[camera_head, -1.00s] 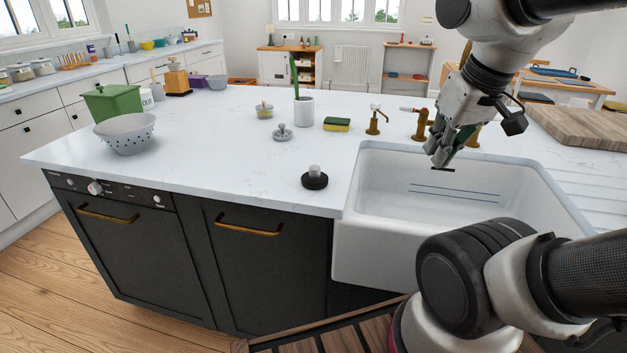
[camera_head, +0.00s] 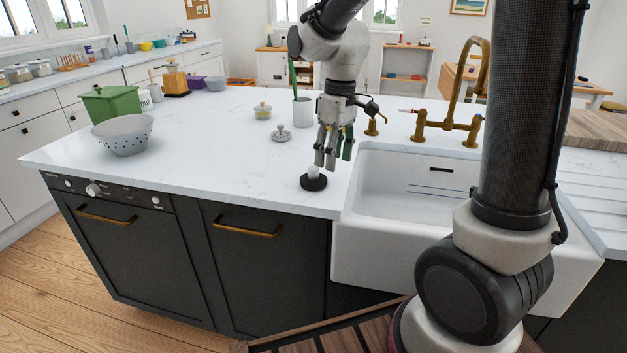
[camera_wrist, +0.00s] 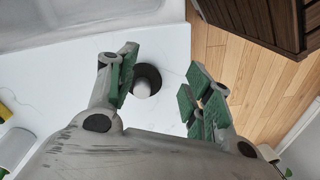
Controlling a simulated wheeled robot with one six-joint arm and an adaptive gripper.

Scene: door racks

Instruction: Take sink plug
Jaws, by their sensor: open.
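The sink plug (camera_head: 314,181) has a black round base and a pale grey upright knob. It stands on the white worktop just left of the sink, near the front edge. My gripper (camera_head: 327,163) points down right above it, fingers spread and empty. In the wrist view, the sink plug (camera_wrist: 147,80) lies between and slightly beyond the open green-padded fingers of my gripper (camera_wrist: 160,88), closer to the left finger. Whether a finger touches the knob cannot be told.
The white sink (camera_head: 405,192) with a brass tap (camera_head: 447,126) is on the right. A silver-grey lidded item (camera_head: 281,134) and a white cup (camera_head: 302,112) stand behind the plug. A grey colander (camera_head: 123,136) and green box (camera_head: 112,104) are at left. The worktop's middle is clear.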

